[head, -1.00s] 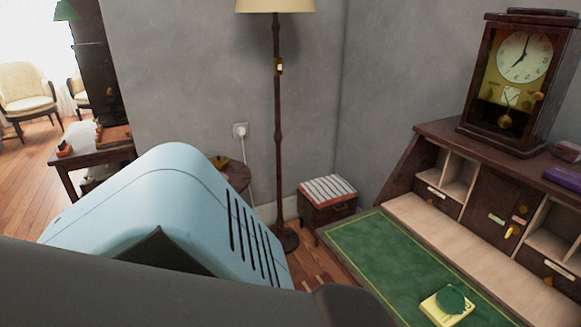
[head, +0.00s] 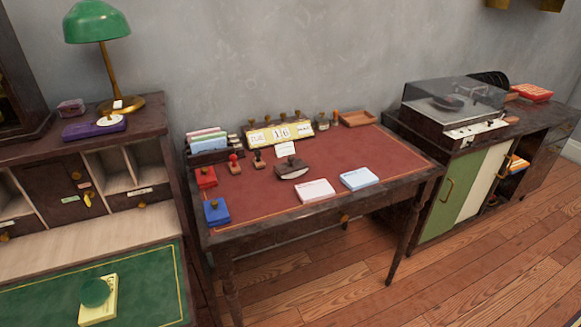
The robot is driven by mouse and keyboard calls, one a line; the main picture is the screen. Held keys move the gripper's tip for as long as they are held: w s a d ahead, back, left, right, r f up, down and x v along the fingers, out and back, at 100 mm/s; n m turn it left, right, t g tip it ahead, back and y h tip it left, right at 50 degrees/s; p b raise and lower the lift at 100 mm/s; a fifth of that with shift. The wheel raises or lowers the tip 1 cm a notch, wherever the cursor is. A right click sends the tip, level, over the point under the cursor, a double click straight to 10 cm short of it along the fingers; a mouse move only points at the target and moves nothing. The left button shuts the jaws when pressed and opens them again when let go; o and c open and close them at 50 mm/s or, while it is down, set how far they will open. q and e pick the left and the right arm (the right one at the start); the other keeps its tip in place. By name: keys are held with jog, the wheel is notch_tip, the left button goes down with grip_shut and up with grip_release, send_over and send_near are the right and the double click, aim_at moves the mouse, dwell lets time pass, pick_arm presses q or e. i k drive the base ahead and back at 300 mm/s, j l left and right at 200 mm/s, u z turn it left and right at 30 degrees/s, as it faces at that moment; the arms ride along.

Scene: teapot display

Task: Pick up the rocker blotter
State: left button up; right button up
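The rocker blotter (head: 291,168) is a dark brown block with a pale curved underside and a small knob on top. It sits near the middle of the red-topped desk (head: 360,152), behind a stack of white and pink paper. Nothing is seen holding it. Neither of my grippers shows in the head view.
Around the blotter are hand stamps (head: 235,163), a block calendar (head: 281,133), paper stacks (head: 359,179) and blue (head: 216,211) and red pads. A green-topped bureau (head: 150,284) stands left, a record player cabinet (head: 462,190) right. Wooden floor (head: 440,285) in front is free.

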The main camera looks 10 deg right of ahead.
aim_at(293, 168)
jog(key=z, duration=1.45)
jog(key=k+j+z, duration=0.1)
jog(key=z, duration=0.25)
jog(key=k+j, duration=0.2)
jog(key=j, duration=0.2)
jog(key=k+j, duration=0.2)
jog(key=j, duration=0.15)
